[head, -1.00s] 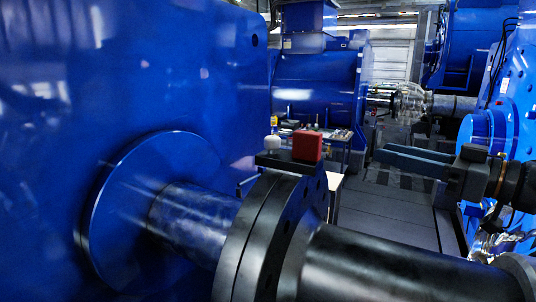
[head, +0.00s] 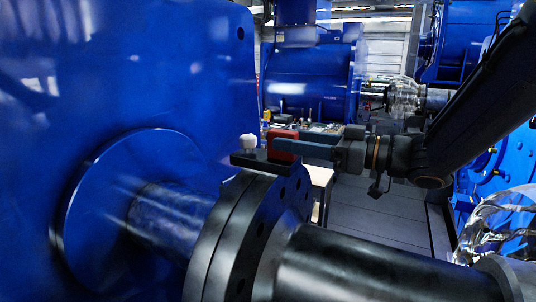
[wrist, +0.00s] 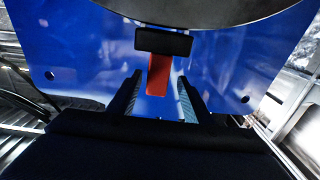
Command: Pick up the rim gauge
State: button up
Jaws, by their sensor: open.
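The rim gauge is a red block (head: 284,135) on a black bar (head: 258,162) with a white knob (head: 248,141). It sits on top of the dark flange (head: 250,215) in the head view. My gripper (head: 290,149) reaches in from the right, and a finger overlaps the red block. In the wrist view the red block (wrist: 158,75) lies between my two open fingers (wrist: 158,90), with a gap on each side. The black bar (wrist: 163,42) is beyond the fingertips. The knob cannot be made out there.
A large blue housing (head: 120,70) fills the left. A thick dark shaft (head: 380,260) runs from the flange to the lower right. A bench with small items (head: 318,130) stands behind. Grey floor (head: 375,215) is open at centre right.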

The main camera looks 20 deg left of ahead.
aim_at(270, 137)
jog(key=a+p, duration=0.1)
jog(key=a, duration=0.1)
jog(key=a+p, duration=0.1)
jog(key=a, duration=0.1)
jog(key=a+p, duration=0.1)
jog(key=a, duration=0.1)
jog(key=shift+w+f, duration=0.15)
jog(key=shift+w, duration=0.25)
grip_shut()
dwell(1.0)
